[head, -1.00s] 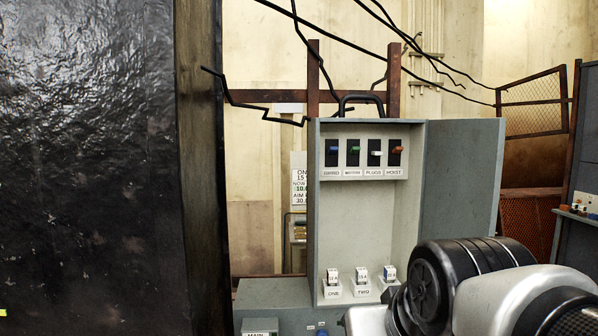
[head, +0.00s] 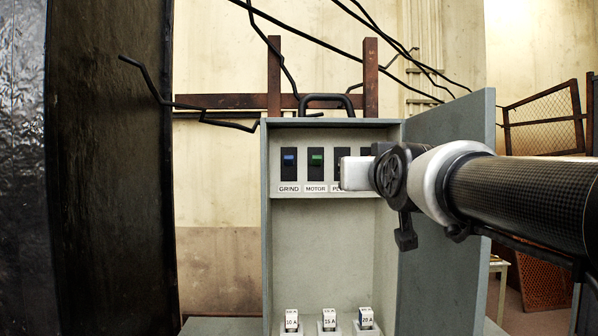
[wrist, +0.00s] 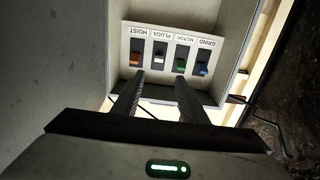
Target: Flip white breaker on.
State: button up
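In the wrist view, which shows the panel upside down, the white breaker (wrist: 160,57) sits on a black plate labelled PLUGS. It is between the orange HOIST breaker (wrist: 135,59) and the green MOTOR breaker (wrist: 180,66). My gripper (wrist: 160,82) is open, its two dark fingers spread in front of the panel. The white breaker shows between the fingertips, apart from both fingers, and nothing is held. In the head view, my gripper (head: 356,173) is at the upper right of the box and hides the white and orange breakers.
The blue GRIND breaker (head: 289,160) is at the row's left end. The grey box (head: 268,230) has an open door (head: 440,230) on the right, close to my arm. Labelled fuses (head: 329,318) stand on the bottom ledge. The box's middle is empty.

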jog(key=w+p, duration=0.3)
jog(key=w, duration=1.5)
jog(key=shift+r, duration=0.3)
jog(key=shift+d, duration=0.1)
jog(key=shift+s, duration=0.1)
grip_shut()
notch_tip(320, 180, up, 2)
jog(key=g+p, duration=0.1)
jog(key=p, duration=0.3)
jog(key=g+p, duration=0.1)
jog(key=p, duration=0.3)
jog(key=shift+r+p, duration=0.25)
jog(key=shift+p, duration=0.1)
jog(key=shift+w+r+g+p, duration=0.1)
jog(key=shift+w+g+p, duration=0.1)
jog(key=shift+g+p, duration=0.4)
jog(key=shift+w+g+p, duration=0.1)
jog(key=shift+g+p, duration=0.25)
jog(key=shift+g, duration=0.25)
